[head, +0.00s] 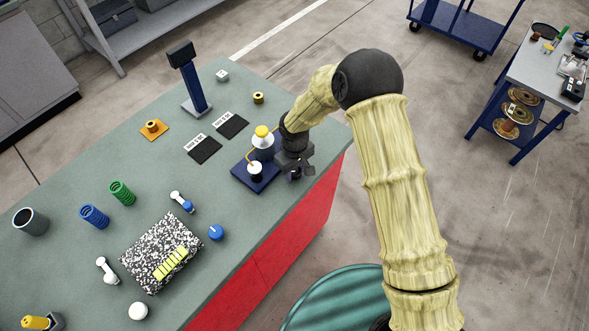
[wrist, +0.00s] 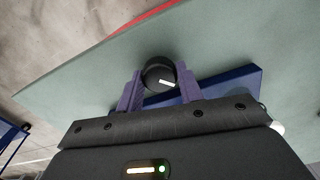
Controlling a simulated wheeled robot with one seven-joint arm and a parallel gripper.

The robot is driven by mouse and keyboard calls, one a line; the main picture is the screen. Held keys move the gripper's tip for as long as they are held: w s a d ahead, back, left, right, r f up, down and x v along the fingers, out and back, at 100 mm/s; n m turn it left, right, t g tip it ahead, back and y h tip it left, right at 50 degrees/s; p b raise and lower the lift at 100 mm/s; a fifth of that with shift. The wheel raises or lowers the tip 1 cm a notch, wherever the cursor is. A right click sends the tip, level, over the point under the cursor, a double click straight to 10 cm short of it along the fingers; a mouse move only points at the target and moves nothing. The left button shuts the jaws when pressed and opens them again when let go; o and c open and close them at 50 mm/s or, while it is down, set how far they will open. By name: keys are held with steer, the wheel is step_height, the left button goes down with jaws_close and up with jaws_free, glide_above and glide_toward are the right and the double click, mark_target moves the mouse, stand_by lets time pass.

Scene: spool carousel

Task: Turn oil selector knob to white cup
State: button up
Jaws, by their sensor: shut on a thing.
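The oil selector knob (wrist: 155,72) is round and black with a white pointer mark, which points right and slightly up in the wrist view. My gripper (wrist: 159,86) is shut on it, with one purple finger on each side. In the head view my gripper (head: 297,170) is at the right side of the dark blue oiler base (head: 262,184) and hides the knob. The white cup (head: 254,169) stands at the base's front left. A yellow-topped oil reservoir (head: 262,133) rises behind it. A white thing, perhaps the cup, shows partly at the wrist view's right (wrist: 278,127).
The green bench top (head: 215,190) has two black mats (head: 231,124) left of the oiler and a blue post stand (head: 195,88) behind. A speckled block (head: 150,238), coils and a blue ball-like knob (head: 216,232) lie at left. The bench edge is close to my gripper.

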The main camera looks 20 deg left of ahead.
mark_target(295, 171)
steer(key=o, duration=1)
steer(key=shift+c, duration=0.2)
step_height(295, 171, up, 18)
steer(key=b, duration=0.4)
steer(key=shift+f, duration=0.25)
